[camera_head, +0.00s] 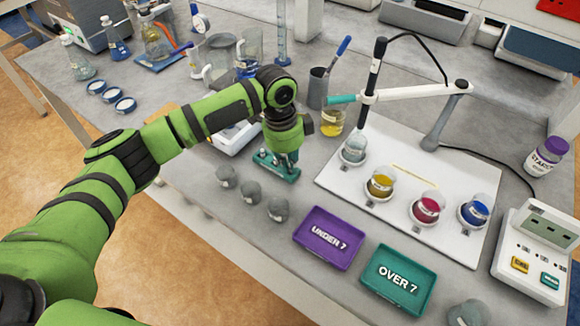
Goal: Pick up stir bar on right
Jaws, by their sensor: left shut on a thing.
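My left gripper (287,156) points down at the right part of a small teal rack (268,172) on the grey bench. It is shut on a stir bar at the rack, but the bar is mostly hidden by the gripper. Small pieces show in the left part of the rack, too small to make out well. I cannot tell whether the held bar is clear of the rack. My right gripper is not in view.
A purple tray (328,240) and a green tray (397,281) stand nearer. A white board (335,182) with several beakers of coloured liquid stands right, under a white probe arm (415,92). Glassware crowds the back left.

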